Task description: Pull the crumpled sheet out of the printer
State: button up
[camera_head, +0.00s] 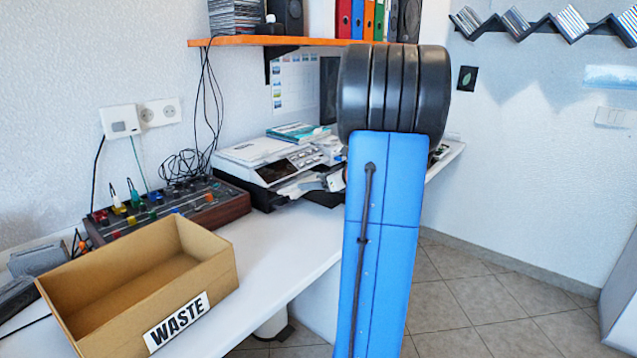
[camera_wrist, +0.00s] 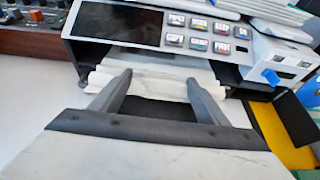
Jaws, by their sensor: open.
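The printer (camera_head: 262,158) stands on the white desk (camera_head: 290,235) against the wall; in the wrist view its dark screen and button panel (camera_wrist: 165,25) fill the top. The crumpled sheet (camera_wrist: 158,86) is white and creased and sticks out of the slot below the panel. In the head view a whitish piece shows at the printer's front, partly beside my gripper (camera_head: 332,182). In the wrist view my gripper (camera_wrist: 160,78) is open, its two dark fingers apart at the sheet's protruding edge. Whether the fingertips touch the sheet I cannot tell.
An open cardboard box marked WASTE (camera_head: 205,262) stands at the desk's front left and looks empty. A mixing console (camera_head: 165,210) lies behind it. An orange shelf (camera_head: 300,41) overhangs the printer. Bare desk lies between the box and the printer.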

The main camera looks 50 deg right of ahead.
aim_at(334, 196)
jog(key=c, duration=1.1)
jog(key=shift+s+d+r, duration=0.1)
jog(key=shift+s+d, duration=0.05)
jog(key=shift+s, duration=1.85)
jog(key=shift+s+d+r, duration=0.1)
jog(key=shift+s+d, duration=0.05)
jog(key=shift+s, duration=1.85)
jog(key=shift+r, duration=0.1)
jog(key=shift+s+d+r, duration=0.1)
jog(key=shift+s+r, duration=0.25)
jog(key=shift+r, duration=0.8)
jog(key=shift+s+a+r, duration=0.1)
jog(key=shift+s+r, duration=0.2)
jog(key=shift+r, duration=0.85)
jog(key=shift+s+d+r, duration=0.1)
jog(key=shift+s+r, duration=0.25)
jog(key=shift+r, duration=0.8)
